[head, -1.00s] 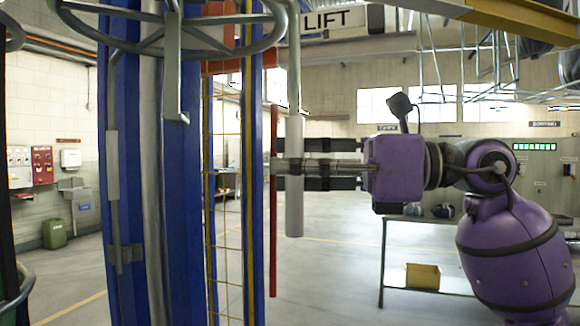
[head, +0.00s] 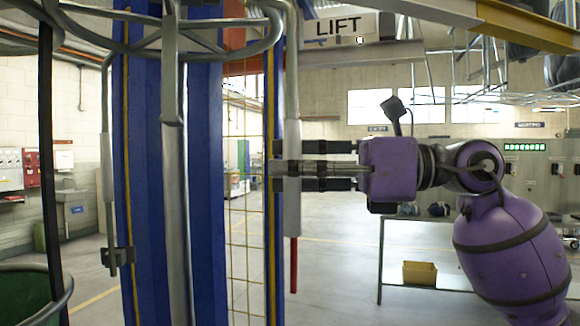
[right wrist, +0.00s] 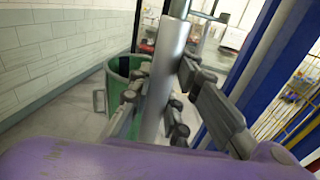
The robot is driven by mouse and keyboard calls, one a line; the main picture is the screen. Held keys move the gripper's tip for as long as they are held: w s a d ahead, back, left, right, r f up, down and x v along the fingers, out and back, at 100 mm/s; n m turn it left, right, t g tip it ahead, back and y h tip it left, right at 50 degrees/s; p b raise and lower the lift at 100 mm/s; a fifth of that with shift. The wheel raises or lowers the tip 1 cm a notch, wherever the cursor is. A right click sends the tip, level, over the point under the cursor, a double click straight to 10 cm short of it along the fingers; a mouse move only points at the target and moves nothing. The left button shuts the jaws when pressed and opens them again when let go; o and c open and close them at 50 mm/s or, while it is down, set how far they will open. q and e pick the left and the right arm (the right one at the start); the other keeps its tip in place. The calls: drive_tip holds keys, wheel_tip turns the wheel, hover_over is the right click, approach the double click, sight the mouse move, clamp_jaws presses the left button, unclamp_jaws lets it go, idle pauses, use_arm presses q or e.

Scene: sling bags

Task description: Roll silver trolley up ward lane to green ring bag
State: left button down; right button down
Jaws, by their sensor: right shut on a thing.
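The silver trolley (head: 170,70) stands close in front of me, a frame of grey tubes with a round hoop across the top of the head view. Its right upright handle (head: 292,215) hangs vertically. My right gripper (head: 284,172) is shut around this handle; in the right wrist view the fingers (right wrist: 158,108) close about the silver tube (right wrist: 166,75). A green bag (head: 24,295) in a grey ring shows at the lower left of the head view, partly cut off. A green bag also shows beyond the fingers in the right wrist view (right wrist: 118,90).
Blue posts (head: 207,200) with yellow mesh (head: 245,220) stand just behind the trolley. A LIFT sign (head: 340,28) hangs above. A shelf table with a yellow box (head: 420,272) stands at the right. Open floor (head: 335,240) lies between.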

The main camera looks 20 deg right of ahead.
drive_tip(key=shift+s+a, duration=0.1)
drive_tip(key=shift+a, duration=0.15)
drive_tip(key=c, duration=1.9)
unclamp_jaws()
drive_tip(key=shift+a, duration=0.15)
drive_tip(key=shift+o, duration=1.4)
drive_tip(key=shift+a, duration=0.25)
drive_tip(key=shift+d, duration=0.6)
use_arm(q)
drive_tip(key=shift+a, duration=0.3)
use_arm(e)
drive_tip(key=v, duration=1.1)
drive_tip(key=shift+s, duration=0.1)
